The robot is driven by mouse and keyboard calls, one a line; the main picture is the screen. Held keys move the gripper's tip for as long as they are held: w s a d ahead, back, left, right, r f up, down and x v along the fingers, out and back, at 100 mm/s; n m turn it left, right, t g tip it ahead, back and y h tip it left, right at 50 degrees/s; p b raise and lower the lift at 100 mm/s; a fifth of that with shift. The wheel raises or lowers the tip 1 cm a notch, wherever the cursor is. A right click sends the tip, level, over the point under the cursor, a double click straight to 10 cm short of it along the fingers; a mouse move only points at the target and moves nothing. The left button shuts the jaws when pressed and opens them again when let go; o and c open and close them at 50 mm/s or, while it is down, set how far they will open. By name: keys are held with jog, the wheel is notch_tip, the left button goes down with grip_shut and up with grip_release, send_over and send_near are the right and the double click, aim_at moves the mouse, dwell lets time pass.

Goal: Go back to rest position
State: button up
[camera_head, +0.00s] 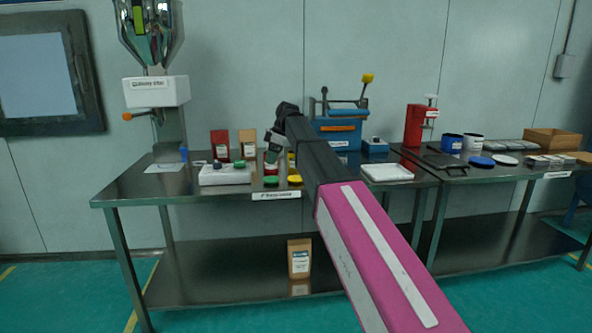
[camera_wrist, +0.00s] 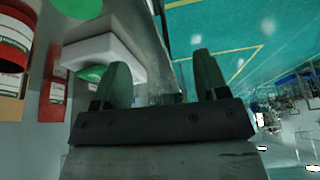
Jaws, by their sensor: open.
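My arm reaches forward over the left table in the head view, with its pink and white link in front. My gripper (camera_head: 272,150) is near the small containers on the table, mostly hidden by its dark wrist. In the wrist view my gripper (camera_wrist: 158,82) shows two greenish fingers set wide apart with nothing between them. Beyond the fingers are the table's edge (camera_wrist: 160,35) and the teal floor.
The white box (camera_head: 224,176) stands left of my gripper, with red and brown bags (camera_head: 220,145) behind. Green and yellow lids (camera_head: 294,180) lie close to the arm. A blue machine (camera_head: 340,132) and white tray (camera_head: 387,173) are to the right. A dispenser (camera_head: 155,92) stands left.

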jog(key=s+d+f+m+h, duration=0.1)
jog(key=s+d+f+m, duration=0.2)
jog(key=d+f, duration=0.35)
jog(key=s+d+f+m, duration=0.3)
jog(key=d+f+m, duration=0.1)
jog(key=f, duration=0.6)
jog(key=s+d+f+m+h, duration=0.1)
jog(key=s+d+f+m, duration=0.3)
jog(key=f, duration=0.4)
jog(key=s+d+f+m+h, duration=0.2)
jog(key=s+d+f+m, duration=0.5)
jog(key=s+d+f, duration=0.6)
jog(key=s+f, duration=0.3)
jog(key=shift+s+d+m+t, duration=0.3)
jog(key=shift+d+m, duration=0.1)
